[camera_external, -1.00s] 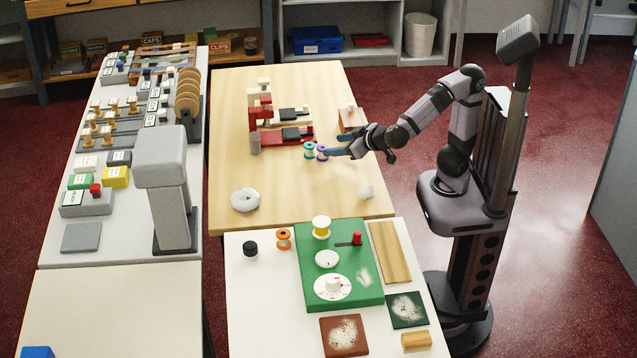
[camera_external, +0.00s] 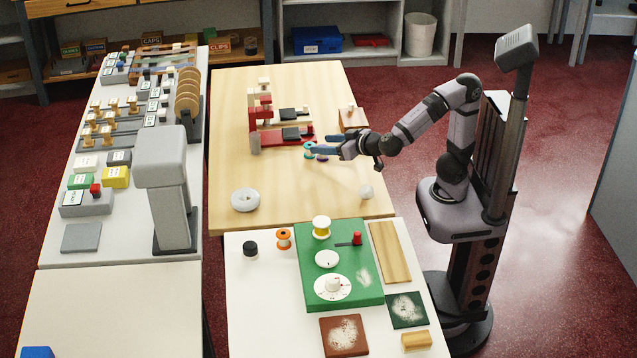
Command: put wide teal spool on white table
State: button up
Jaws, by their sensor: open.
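A teal spool (camera_external: 309,145) stands on the wooden table, at the near right of a red and white device. My gripper (camera_external: 321,143) is open, with its blue fingers low over the table at the spool. The fingers partly hide the spool, and I cannot tell whether they touch it. A purple spool beside it is mostly hidden behind the fingers. The white table (camera_external: 250,303) stands in front of the wooden table and has a bare front left area.
A white ring (camera_external: 245,200) lies at the wooden table's front left.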

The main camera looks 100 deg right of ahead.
aim_at(309, 145)
jog(key=shift+f+x, duration=0.2)
jog(key=shift+x, duration=2.15)
jog(key=shift+s, duration=0.1)
jog(key=shift+a, duration=0.1)
jog(key=c, duration=1.2)
jog(key=shift+c, duration=0.2)
jog(key=shift+r, duration=0.1)
notch_tip(309, 145, up, 10)
jog(key=p, duration=0.1)
jog(key=shift+p, duration=0.4)
